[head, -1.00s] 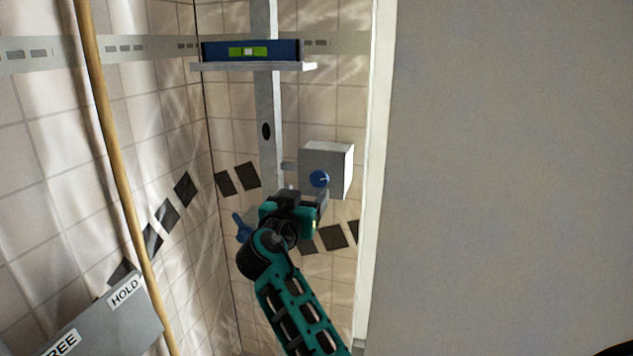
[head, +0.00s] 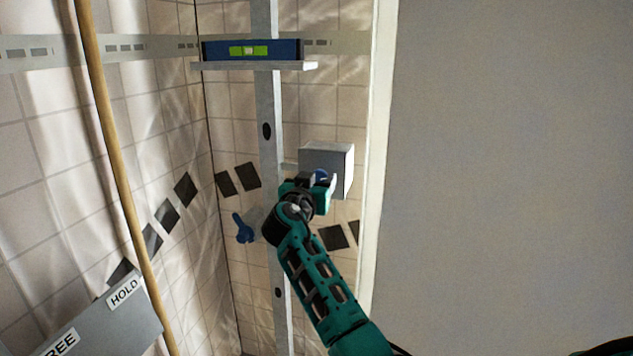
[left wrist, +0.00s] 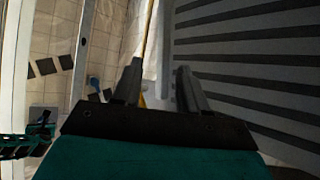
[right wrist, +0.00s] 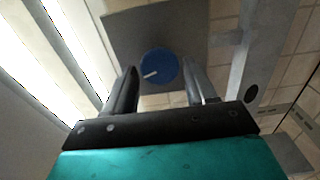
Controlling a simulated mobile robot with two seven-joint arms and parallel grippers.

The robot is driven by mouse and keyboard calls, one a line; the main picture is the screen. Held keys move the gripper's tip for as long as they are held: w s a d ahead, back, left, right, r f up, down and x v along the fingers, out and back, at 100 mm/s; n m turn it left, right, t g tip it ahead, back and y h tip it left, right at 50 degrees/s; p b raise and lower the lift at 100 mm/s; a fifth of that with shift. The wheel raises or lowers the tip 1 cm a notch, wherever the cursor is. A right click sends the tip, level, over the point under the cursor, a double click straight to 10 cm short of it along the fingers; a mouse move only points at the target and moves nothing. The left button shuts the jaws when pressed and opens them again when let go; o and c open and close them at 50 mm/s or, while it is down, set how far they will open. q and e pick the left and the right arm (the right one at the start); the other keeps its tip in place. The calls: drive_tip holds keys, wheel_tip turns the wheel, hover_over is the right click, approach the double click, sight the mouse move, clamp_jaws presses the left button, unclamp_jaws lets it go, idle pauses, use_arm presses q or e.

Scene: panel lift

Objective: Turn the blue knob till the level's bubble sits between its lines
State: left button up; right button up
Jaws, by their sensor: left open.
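The blue knob (head: 321,174) is on the front of a grey box on the wall; it also shows in the right wrist view (right wrist: 158,65) with a white pointer mark aimed to the lower left. My right gripper (right wrist: 160,72) is open, its fingers on either side of the knob, with a visible gap on the right. The blue level (head: 290,50) lies on a shelf, its green vial showing a pale bubble near the middle; the lines are too small to judge. My left gripper (left wrist: 158,78) is open and empty, outside the head view.
The grey box (head: 342,160) sits beside a vertical metal rail (head: 266,110). A blue lever (head: 243,230) is left of the rail, below the box. A wooden pole (head: 110,150) and a HOLD-labelled panel (head: 115,325) stand at left. A large grey panel (head: 510,150) fills the right.

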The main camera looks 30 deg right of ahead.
drive_tip(key=c, duration=0.7)
drive_tip(key=n, duration=0.2)
drive_tip(key=shift+n, duration=0.3)
drive_tip(key=shift+w+a+n, duration=0.1)
drive_tip(key=shift+n, duration=1.3)
drive_tip(key=o, duration=1)
drive_tip(key=p+v, duration=0.1)
drive_tip(key=v, duration=1.2)
